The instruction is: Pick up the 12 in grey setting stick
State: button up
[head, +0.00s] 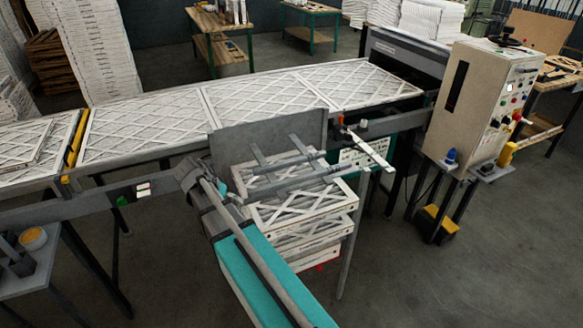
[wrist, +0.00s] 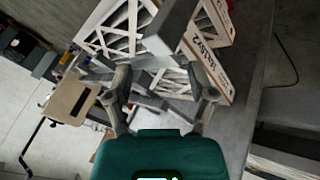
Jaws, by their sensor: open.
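I cannot single out the 12 in grey setting stick for certain. In the wrist view a thick grey bar (wrist: 172,38) runs down from the top and ends beyond and above my fingertips, and I cannot tell whether it is the stick. My gripper (wrist: 162,88) shows there with a teal body and two grey fingers apart, nothing visibly held between them. In the head view several grey bars (head: 292,184) cross over a stack of framed filters (head: 300,212). A slim pale bar (head: 370,149) sticks out right of the stack.
A conveyor (head: 140,165) carrying several lattice filters crosses behind the stack. A control cabinet (head: 478,100) with buttons stands at the right. A grey upright plate (head: 265,133) stands behind the stack. Open floor (head: 440,285) lies at the front right.

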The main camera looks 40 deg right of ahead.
aim_at(275, 164)
jog(key=w+d+r+m+g+h+b, duration=0.1)
jog(key=w+d+r+m+h, duration=0.1)
jog(key=w+d+m, duration=0.3)
jog(key=w+d+r+m+g+h+b, duration=0.1)
jog(key=w+d+r+m+h+b, duration=0.1)
jog(key=w+d+m+h, duration=0.2)
jog(key=shift+w+d+r+m+h, duration=0.3)
jog(key=shift+w+d+m+h, duration=0.1)
jog(key=shift+w+d+m, duration=0.55)
jog(key=b+x, duration=0.3)
jog(key=x, duration=0.5)
jog(key=shift+a+f, duration=0.1)
jog(key=shift+s+d+b, duration=0.15)
jog(key=shift+d+b, duration=0.15)
